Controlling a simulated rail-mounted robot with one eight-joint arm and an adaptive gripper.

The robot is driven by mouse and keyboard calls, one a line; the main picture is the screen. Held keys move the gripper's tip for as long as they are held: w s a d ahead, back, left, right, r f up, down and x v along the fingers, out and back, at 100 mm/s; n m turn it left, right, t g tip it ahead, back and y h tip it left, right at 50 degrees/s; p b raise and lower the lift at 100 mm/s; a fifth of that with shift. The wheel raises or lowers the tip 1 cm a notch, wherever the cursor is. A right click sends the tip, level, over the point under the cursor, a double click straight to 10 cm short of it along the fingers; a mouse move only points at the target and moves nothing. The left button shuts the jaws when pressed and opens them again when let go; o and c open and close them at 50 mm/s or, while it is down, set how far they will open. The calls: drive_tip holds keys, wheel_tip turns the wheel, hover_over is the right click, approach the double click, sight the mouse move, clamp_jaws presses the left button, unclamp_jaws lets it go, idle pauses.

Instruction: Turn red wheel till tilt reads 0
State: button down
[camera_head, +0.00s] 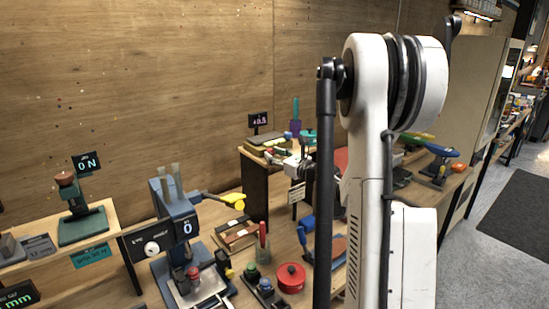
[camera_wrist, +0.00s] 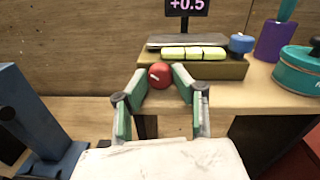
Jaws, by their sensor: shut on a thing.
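The red wheel (camera_wrist: 160,75), a small knob with a light mark on its face, sits at the front of an olive-brown block (camera_wrist: 205,70) in the wrist view. My gripper (camera_wrist: 161,80) is shut on the red wheel, with a green-padded finger on each side. A yellow-green vial with dark bands (camera_wrist: 193,53) lies along the top of the block. Behind it, a black display (camera_wrist: 187,5) reads +0.5 in pink digits. The display also shows in the head view (camera_head: 258,119), too small to read surely. My arm hides part of the bench there.
A blue knob (camera_wrist: 242,44), a purple cup (camera_wrist: 276,40) and a teal round container (camera_wrist: 299,70) stand right of the block. A blue press-like device (camera_head: 177,220) and a red round pot (camera_head: 290,277) stand nearer on the bench. A wooden wall stands behind.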

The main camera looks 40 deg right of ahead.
drive_tip(key=c, duration=1.4)
unclamp_jaws()
drive_tip(key=s, duration=1.2)
drive_tip(key=shift+a, duration=0.2)
